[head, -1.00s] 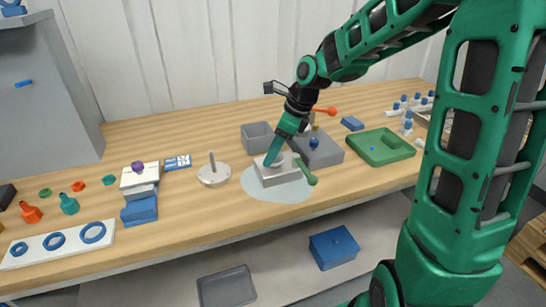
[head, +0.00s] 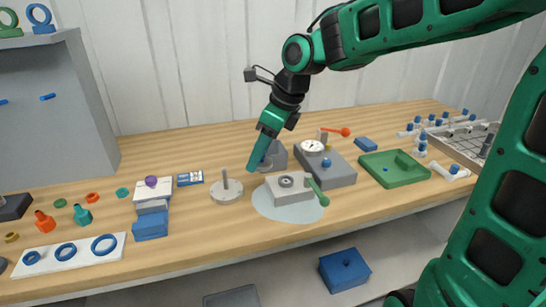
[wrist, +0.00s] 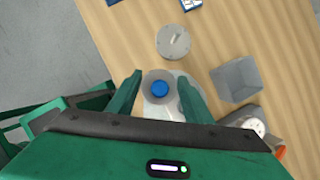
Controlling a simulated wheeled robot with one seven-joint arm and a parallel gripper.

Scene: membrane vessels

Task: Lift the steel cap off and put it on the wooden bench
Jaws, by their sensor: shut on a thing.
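My gripper (head: 259,158) is shut on the steel cap (head: 265,166), a grey disc. It holds the cap in the air above the bench, up and left of the pale vessel block. In the wrist view the cap (wrist: 149,82) sits between the two green fingers (wrist: 159,90), with a blue round part at its middle. The vessel block (head: 292,194) stands on a pale round mat (head: 275,211), a dark ring showing on its open top and a green handle (head: 318,192) at its right. The wooden bench (head: 215,230) lies underneath.
A round grey plate with a post (head: 227,193) stands left of the block. A grey open box (head: 279,155) is behind the cap. A grey unit with a gauge (head: 330,172) and a green tray (head: 395,168) stand right. Bare wood runs along the front.

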